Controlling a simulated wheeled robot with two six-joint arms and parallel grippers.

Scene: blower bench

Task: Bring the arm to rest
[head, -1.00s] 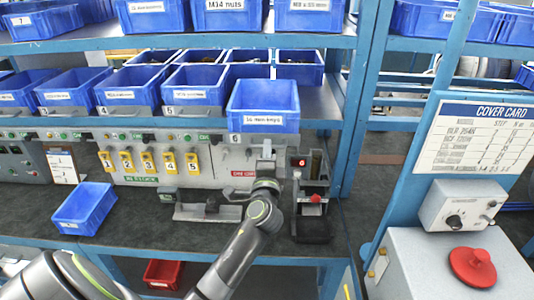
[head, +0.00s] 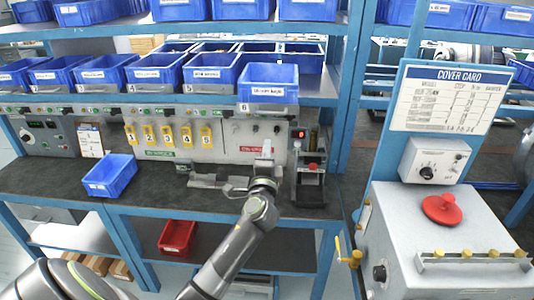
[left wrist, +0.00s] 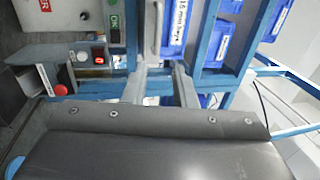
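My left arm reaches up from the lower left in the head view. Its gripper (head: 264,150) is raised over the back of the bench, in front of the grey panel and below the blue bin marked 6 (head: 267,88). In the left wrist view the two fingers of the left gripper (left wrist: 160,72) stand apart with nothing between them, so it is open and empty. The blue bin front with its white label shows beyond the fingertips (left wrist: 182,25). My right gripper is not in view.
A small device with a red display (head: 299,134) stands just right of the gripper. A blue bin (head: 109,176) sits on the dark bench at left, and a red bin (head: 177,237) is below. The bench's front is mostly clear.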

